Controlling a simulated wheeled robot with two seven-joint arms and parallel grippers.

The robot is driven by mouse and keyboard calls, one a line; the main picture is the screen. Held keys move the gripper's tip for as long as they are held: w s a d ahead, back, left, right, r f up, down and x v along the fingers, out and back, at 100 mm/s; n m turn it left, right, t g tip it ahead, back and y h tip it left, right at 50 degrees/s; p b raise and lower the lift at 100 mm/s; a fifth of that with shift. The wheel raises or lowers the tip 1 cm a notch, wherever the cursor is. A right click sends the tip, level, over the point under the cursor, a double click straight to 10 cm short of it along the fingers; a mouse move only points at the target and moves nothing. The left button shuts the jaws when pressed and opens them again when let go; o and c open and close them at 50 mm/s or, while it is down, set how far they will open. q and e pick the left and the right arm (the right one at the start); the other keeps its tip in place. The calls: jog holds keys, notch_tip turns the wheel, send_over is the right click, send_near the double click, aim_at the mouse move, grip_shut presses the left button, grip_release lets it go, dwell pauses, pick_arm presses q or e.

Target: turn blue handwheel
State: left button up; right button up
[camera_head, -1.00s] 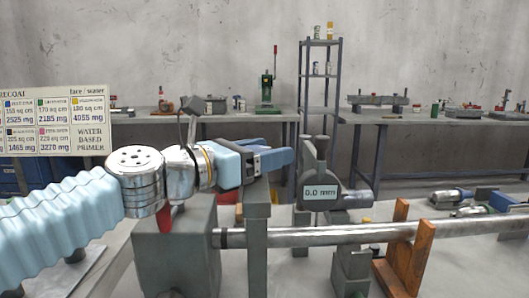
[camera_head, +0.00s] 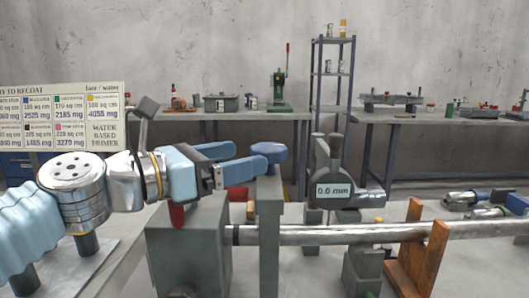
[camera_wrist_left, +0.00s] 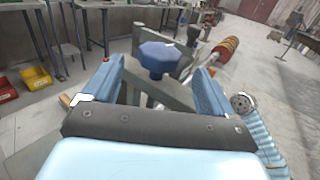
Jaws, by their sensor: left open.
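The blue handwheel (camera_head: 270,150) sits on top of a grey upright post (camera_head: 268,215), just beyond my left gripper's fingertips in the head view. My left gripper (camera_head: 242,159) is open and points right toward the handwheel. In the left wrist view the handwheel (camera_wrist_left: 158,58) is a faceted blue knob, seen ahead between the two blue fingers (camera_wrist_left: 155,80), with a gap on both sides. I cannot see contact. My right gripper is in neither view.
A gauge reading 0.0 mm (camera_head: 334,190) stands right of the post. A long metal shaft (camera_head: 340,233) runs right through an orange-brown support (camera_head: 416,255). A grey block (camera_head: 188,250) with a red lever (camera_head: 177,215) lies below my left wrist.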

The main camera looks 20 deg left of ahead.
pick_arm(q)
jog(key=v, duration=0.5)
jog(key=shift+s, duration=0.1)
dwell(0.3)
